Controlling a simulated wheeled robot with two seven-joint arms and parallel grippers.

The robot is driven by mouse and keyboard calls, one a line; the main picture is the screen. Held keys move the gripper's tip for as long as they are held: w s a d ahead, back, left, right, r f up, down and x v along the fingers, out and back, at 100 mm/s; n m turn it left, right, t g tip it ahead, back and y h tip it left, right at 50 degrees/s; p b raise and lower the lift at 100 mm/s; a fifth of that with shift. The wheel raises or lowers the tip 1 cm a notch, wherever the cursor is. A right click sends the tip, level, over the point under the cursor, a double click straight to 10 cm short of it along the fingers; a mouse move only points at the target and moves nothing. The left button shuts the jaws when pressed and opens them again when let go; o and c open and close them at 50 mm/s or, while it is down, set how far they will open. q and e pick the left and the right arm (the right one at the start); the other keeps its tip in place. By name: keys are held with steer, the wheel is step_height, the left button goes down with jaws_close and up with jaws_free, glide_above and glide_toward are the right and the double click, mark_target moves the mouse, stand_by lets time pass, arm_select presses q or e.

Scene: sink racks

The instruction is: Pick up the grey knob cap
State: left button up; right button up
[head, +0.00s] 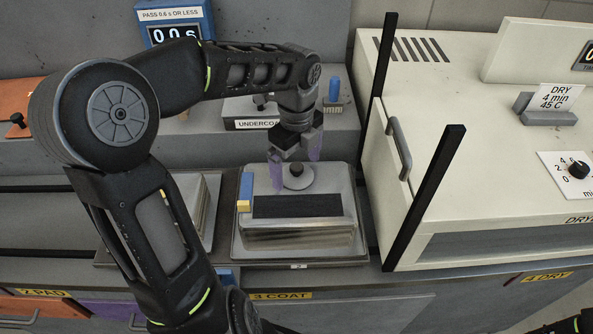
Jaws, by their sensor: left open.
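The grey knob cap (296,176) sits on top of a metal box (300,232) at the 3 COAT station. It is round, with a dark top part on a wider pale disc. My left gripper (295,168) comes down from above with its purple fingertips apart. The fingers are on either side of the knob cap or just over it; I cannot tell whether they touch it. The gripper's body hides part of what is behind the cap. My right gripper is out of view.
A blue-and-yellow block (245,190) stands at the box's left edge, beside a black slot strip (297,206). The cream dryer (480,120) with black uprights (428,195) stands close on the right. Behind is a raised shelf with an UNDERCOAT label (257,124) and a timer (176,24).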

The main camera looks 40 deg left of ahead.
mark_target(297, 166)
arm_select(q)
steer(key=shift+f, duration=0.3)
stand_by(0.4)
steer(key=c, duration=1.5)
steer(key=shift+r, duration=0.15)
step_height(297, 166, up, 10)
steer(key=shift+f+b, duration=0.1)
steer(key=shift+b, duration=0.25)
